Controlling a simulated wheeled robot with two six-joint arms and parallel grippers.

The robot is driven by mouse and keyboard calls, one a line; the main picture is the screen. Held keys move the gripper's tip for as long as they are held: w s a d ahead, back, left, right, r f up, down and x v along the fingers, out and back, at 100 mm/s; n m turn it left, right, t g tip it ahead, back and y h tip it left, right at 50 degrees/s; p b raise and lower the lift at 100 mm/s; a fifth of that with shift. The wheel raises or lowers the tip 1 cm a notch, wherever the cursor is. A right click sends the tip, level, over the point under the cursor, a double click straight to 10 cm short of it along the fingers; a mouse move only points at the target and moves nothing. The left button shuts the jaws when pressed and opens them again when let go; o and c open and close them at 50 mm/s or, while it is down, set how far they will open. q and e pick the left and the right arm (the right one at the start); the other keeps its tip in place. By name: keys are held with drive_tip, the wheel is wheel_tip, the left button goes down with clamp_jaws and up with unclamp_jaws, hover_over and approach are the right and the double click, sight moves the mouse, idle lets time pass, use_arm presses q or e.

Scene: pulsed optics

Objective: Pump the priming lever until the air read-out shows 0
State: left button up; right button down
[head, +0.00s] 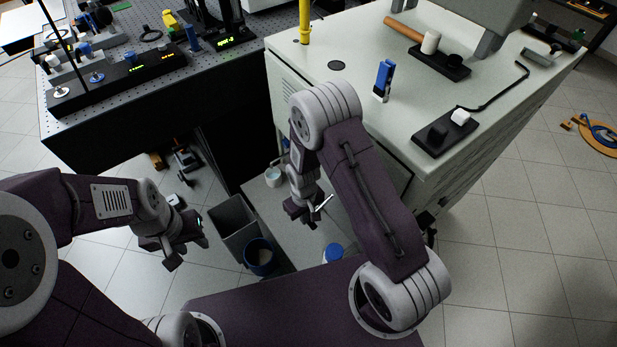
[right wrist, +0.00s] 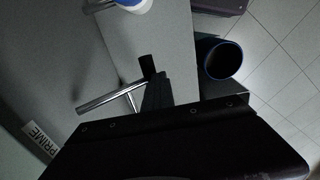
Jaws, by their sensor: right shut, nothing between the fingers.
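The priming lever (right wrist: 108,99) is a thin chrome rod with a black grip (right wrist: 147,66), beside a white PRIME label (right wrist: 41,141) in the right wrist view. In the head view the lever (head: 323,203) shows as a bright rod low on the cabinet's side. My right gripper (head: 303,214) is shut and empty, right beside the lever; its dark finger (right wrist: 158,92) overlaps the lever's end in the wrist view, and I cannot tell if they touch. My left gripper (head: 180,244) hangs over the floor; its opening is unclear. I cannot make out an air read-out.
A grey open bin (head: 234,222) and a blue-rimmed bucket (head: 262,256) stand below, left of my right gripper. A blue-topped white container (head: 333,252) is close by. The pale cabinet (head: 340,48) carries small devices. A green-lit display (head: 228,43) on the optics table is too small to read.

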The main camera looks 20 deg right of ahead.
drive_tip(key=r+p, duration=0.6)
drive_tip(key=shift+w+d+r+p, duration=0.15)
drive_tip(key=shift+d+r+p, duration=0.15)
drive_tip(key=shift+r, duration=0.05)
drive_tip(key=shift+d+r+p, duration=0.1)
drive_tip(key=shift+r+p, duration=0.05)
drive_tip(key=shift+p, duration=0.15)
drive_tip(key=c, duration=2.2)
unclamp_jaws()
drive_tip(key=c, duration=0.5)
unclamp_jaws()
